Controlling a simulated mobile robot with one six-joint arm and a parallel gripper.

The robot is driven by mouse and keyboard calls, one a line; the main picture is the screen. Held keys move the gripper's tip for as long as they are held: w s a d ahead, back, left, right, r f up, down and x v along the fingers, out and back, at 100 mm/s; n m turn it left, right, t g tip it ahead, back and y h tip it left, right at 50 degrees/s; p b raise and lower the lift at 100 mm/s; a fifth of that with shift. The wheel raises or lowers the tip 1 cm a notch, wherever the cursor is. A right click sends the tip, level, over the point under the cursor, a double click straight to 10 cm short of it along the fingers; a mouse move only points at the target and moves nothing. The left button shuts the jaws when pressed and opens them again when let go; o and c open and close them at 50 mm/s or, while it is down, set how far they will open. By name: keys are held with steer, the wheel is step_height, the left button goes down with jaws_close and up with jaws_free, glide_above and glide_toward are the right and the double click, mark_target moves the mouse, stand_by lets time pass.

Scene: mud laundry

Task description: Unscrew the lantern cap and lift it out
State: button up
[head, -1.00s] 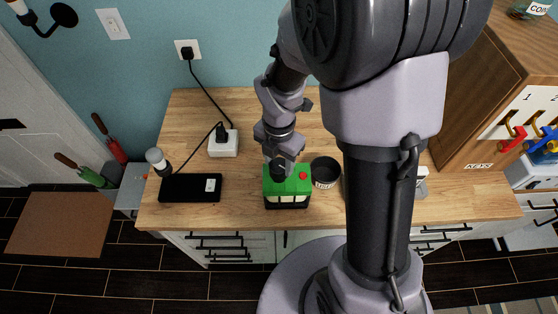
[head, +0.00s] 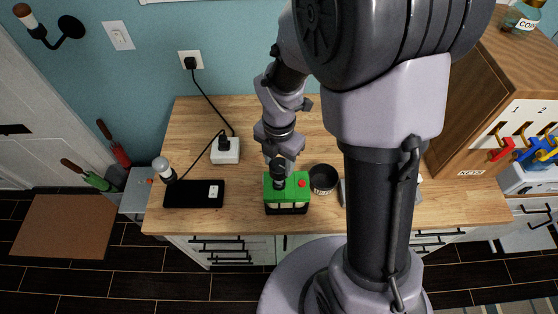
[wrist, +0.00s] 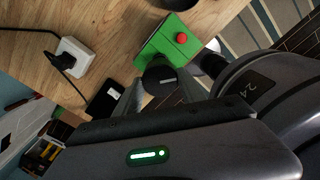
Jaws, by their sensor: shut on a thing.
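The lantern (head: 300,195) is a green box with a red button, pale panels on its front and a dark base. It stands upright near the front edge of the wooden counter, and its green top also shows in the wrist view (wrist: 168,45). The lantern cap (wrist: 160,80) is a round black disc with a pale mark, at the left part of the lantern's top. My gripper (head: 279,180) points down over the lantern and is shut on the cap. I cannot tell whether the cap is clear of the lantern.
A dark round bowl (head: 323,178) stands close to the lantern's right. A black flat pad (head: 193,194) and a white plug box (head: 225,151) with cords lie to the left. A wooden cabinet (head: 468,120) with hooks stands at the right. The counter behind the lantern is clear.

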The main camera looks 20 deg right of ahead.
mark_target(279, 165)
steer(key=shift+r+p, duration=1.45)
steer(key=shift+r, duration=0.2)
